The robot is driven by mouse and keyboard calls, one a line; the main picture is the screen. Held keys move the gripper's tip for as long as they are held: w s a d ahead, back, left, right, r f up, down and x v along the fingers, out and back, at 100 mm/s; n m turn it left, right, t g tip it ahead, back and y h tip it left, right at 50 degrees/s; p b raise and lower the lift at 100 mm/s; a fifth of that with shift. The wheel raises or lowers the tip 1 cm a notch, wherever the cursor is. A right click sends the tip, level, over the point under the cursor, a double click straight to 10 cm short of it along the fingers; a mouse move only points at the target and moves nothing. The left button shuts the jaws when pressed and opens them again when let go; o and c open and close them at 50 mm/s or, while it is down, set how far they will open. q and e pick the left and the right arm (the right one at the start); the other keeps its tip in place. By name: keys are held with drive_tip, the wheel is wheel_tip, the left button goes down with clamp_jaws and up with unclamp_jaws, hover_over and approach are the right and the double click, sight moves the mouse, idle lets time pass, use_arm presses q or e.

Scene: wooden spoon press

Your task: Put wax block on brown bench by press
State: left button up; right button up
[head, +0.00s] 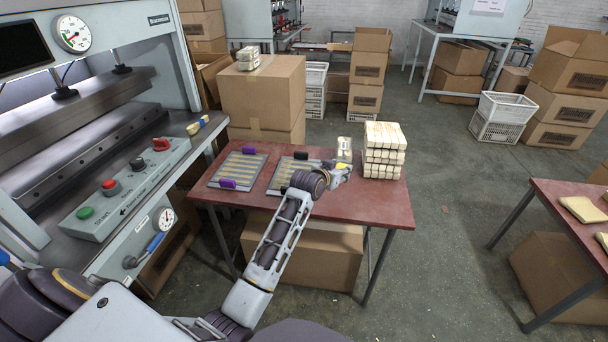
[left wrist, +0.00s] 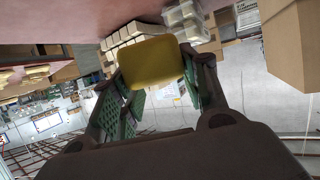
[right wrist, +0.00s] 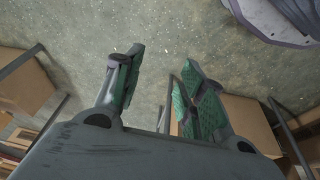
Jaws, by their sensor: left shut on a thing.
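My left gripper (head: 338,174) is over the brown bench (head: 345,210), in front of the stacked pale wooden pieces. In the left wrist view, my left gripper (left wrist: 150,75) is shut on the yellow wax block (left wrist: 152,62), which sits between the green pads. The block also shows as a small yellow patch in the head view (head: 343,167). Whether it touches the bench top is unclear. The press (head: 120,110) stands at the left, beside the bench. My right gripper (right wrist: 155,90) is open and empty above the concrete floor; it is out of the head view.
Two slatted trays with purple and black clamps, left (head: 236,171) and right (head: 287,172), lie on the bench. The wooden stack (head: 384,150) is at its back right, beside a clear container (head: 344,148). The bench's front right is clear. Another red-brown table (head: 570,225) stands at right.

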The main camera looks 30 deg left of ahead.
drive_tip(key=s+d+f, duration=0.1)
drive_tip(key=s+f, duration=0.3)
drive_tip(key=f, duration=0.4)
drive_tip(key=s+d+f, duration=0.2)
drive_tip(key=s+f, duration=0.2)
drive_tip(key=f, duration=0.5)
drive_tip(key=s+d+f, duration=0.1)
drive_tip(key=s+f, duration=0.3)
drive_tip(key=f, duration=0.4)
drive_tip(key=shift+s+d+f+g, duration=0.15)
drive_tip(key=shift+s+f+g, duration=0.15)
drive_tip(key=shift+f, duration=0.05)
use_arm(q)
wheel_tip(320, 180, down, 6)
drive_tip(key=shift+r+b, duration=0.25)
drive_tip(key=shift+b, duration=0.25)
drive_tip(key=shift+f, duration=0.35)
use_arm(e)
drive_tip(key=shift+w+a+r, duration=0.2)
drive_tip(key=shift+w+a, duration=0.05)
drive_tip(key=shift+w, duration=0.2)
drive_tip(key=shift+w+a+r, duration=0.15)
drive_tip(key=shift+w+a, duration=0.1)
drive_tip(key=shift+w, duration=0.15)
use_arm(q)
drive_tip(key=shift+f, duration=0.1)
use_arm(e)
drive_tip(key=shift+s+f, duration=0.1)
